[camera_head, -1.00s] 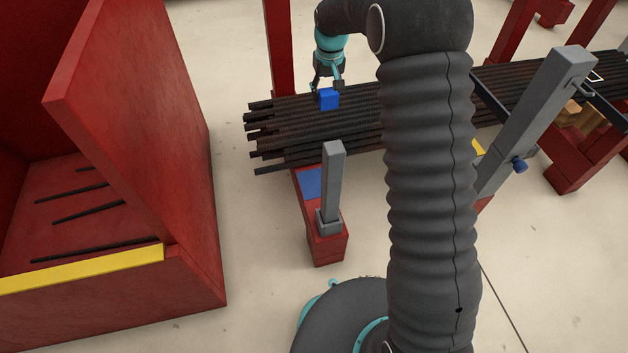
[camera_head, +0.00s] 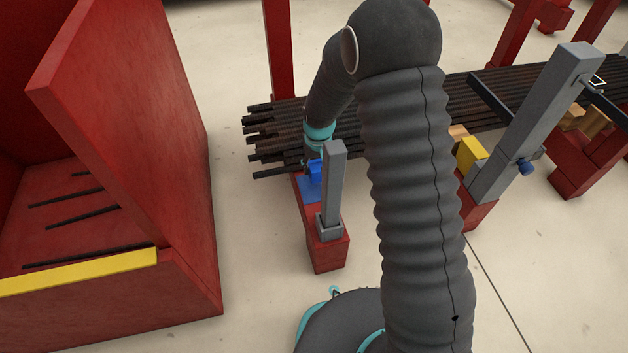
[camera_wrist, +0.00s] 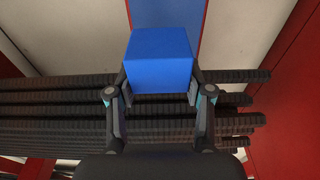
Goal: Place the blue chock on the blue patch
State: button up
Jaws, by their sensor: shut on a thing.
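The blue chock (camera_head: 316,170) is a small bright blue block. It is held between the two fingers of my gripper (camera_head: 311,166), which is shut on it. In the wrist view the chock (camera_wrist: 158,58) fills the gap between the fingertips of my gripper (camera_wrist: 159,88). The blue patch (camera_head: 306,188) is a flat blue area on top of a red beam (camera_head: 328,254). The chock is over or close to the far part of the patch; the head view does not show whether they touch. In the wrist view the patch (camera_wrist: 172,12) shows beyond the chock.
A grey upright post (camera_head: 333,190) stands on the red beam, right beside the patch and partly in front of my gripper. A bundle of dark ribbed bars (camera_head: 270,140) lies behind. A large red bin (camera_head: 130,200) with a yellow edge stands at left. Floor between is clear.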

aim_at(315, 168)
jog(key=shift+s+a+f, duration=0.35)
jog(key=shift+s+f, duration=0.25)
jog(key=shift+s, duration=0.1)
jog(key=shift+f+b, duration=0.4)
jog(key=shift+f, duration=1.45)
jog(key=shift+f, duration=0.15)
jog(key=o, duration=1.3)
jog(key=shift+s+d+r+p, duration=0.1)
jog(key=shift+s+r+p, duration=0.1)
jog(key=shift+r, duration=1.1)
jog(key=shift+s+r+p, duration=0.1)
jog(key=shift+r+p, duration=0.1)
jog(key=shift+r, duration=1.1)
jog(key=shift+s+d+r+p, duration=0.1)
jog(key=shift+r+p, duration=0.1)
jog(key=shift+r, duration=1.1)
